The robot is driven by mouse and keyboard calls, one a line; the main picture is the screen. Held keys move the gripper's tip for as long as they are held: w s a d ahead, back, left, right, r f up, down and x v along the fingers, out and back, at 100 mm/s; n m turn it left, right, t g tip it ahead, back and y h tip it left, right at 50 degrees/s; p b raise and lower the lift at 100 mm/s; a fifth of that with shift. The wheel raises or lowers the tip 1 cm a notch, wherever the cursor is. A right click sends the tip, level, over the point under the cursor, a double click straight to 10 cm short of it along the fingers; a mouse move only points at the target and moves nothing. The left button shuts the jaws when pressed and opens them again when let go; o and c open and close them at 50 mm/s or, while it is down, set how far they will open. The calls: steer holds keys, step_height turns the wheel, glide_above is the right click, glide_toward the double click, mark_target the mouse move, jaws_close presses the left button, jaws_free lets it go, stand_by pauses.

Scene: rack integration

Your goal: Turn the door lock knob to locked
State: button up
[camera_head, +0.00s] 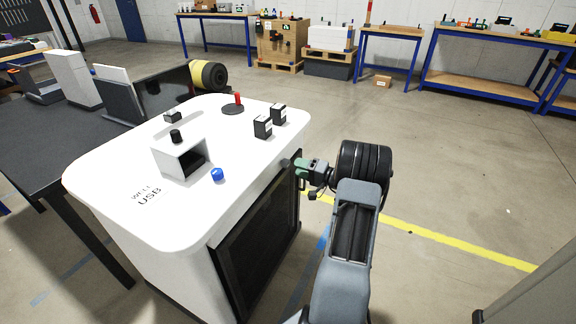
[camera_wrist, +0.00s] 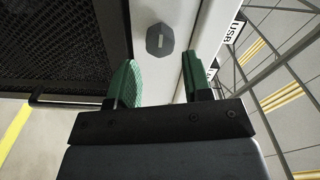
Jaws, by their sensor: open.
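The door lock knob (camera_wrist: 160,40) is a dark grey faceted knob with a small light mark, on a white panel beside the dark mesh door (camera_wrist: 50,45) in the wrist view. My gripper (camera_wrist: 160,80) has two green fingers spread apart, one to each side below the knob in the picture. The knob lies between the lines of the fingers but ahead of them, and nothing is between the fingertips. In the head view my gripper (camera_head: 299,165) is at the upper right edge of the dark door (camera_head: 255,245) of the white cabinet (camera_head: 180,270). The knob is hidden there.
The white cabinet top holds a red-handled lever (camera_head: 238,99), a blue button (camera_head: 217,175), two black-and-white switches and a white box with a black knob. A dark table (camera_head: 50,150) stands left of the cabinet. The floor right of my arm is clear, with a yellow line (camera_head: 450,247).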

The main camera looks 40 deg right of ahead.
mark_target(289, 164)
steer(key=shift+x, duration=2.65)
steer(key=shift+c, duration=0.3)
steer(key=c, duration=0.6)
